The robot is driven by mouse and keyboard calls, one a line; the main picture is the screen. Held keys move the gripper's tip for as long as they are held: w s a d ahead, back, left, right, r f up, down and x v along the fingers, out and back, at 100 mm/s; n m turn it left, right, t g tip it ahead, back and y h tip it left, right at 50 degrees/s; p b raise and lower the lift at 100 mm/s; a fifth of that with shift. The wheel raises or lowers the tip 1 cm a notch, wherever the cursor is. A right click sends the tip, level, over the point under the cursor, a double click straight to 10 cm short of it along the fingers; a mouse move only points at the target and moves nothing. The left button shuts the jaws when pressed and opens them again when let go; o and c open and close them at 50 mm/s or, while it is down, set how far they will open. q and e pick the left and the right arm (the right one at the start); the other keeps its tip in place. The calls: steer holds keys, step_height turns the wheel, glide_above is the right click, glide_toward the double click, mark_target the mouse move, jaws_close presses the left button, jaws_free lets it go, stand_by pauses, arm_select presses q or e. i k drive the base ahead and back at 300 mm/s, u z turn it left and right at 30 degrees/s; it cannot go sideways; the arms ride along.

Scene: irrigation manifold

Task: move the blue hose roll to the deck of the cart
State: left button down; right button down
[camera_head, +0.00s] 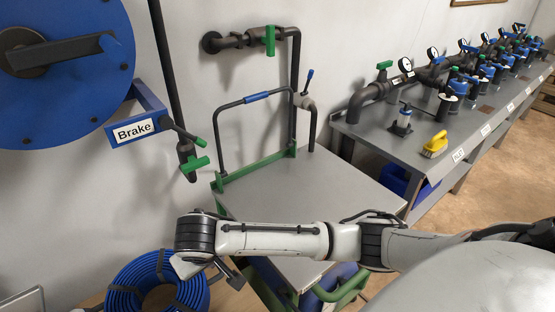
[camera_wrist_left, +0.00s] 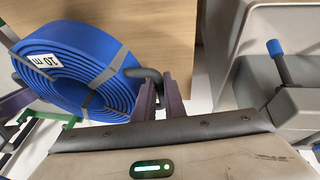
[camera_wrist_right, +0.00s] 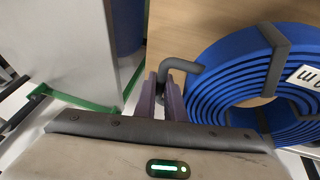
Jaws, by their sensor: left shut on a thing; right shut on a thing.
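The blue hose roll (camera_head: 135,283) is at the bottom left of the head view, partly cut off and partly behind my right forearm end. It is a flat coil with grey straps and a white label. In the left wrist view my left gripper (camera_wrist_left: 161,92) is shut on a dark bent handle beside the roll (camera_wrist_left: 62,62). In the right wrist view my right gripper (camera_wrist_right: 163,92) is shut on a matching handle at the roll's (camera_wrist_right: 225,72) other side. I cannot tell whether the roll is lifted. The cart's grey deck (camera_head: 310,187) is bare, right of the roll.
The cart's push bar (camera_head: 257,97) and green rail (camera_head: 250,170) stand at the deck's wall side. A blue reel (camera_head: 60,110) with a Brake bracket (camera_head: 135,130) is above the roll. A bench (camera_head: 440,135) with valves and a yellow brush (camera_head: 436,145) is right.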

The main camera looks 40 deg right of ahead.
mark_target(299, 209)
steer(key=k, duration=0.5)
steer(key=z, duration=2.25)
steer(key=i, duration=1.65)
steer(key=u, duration=2.25)
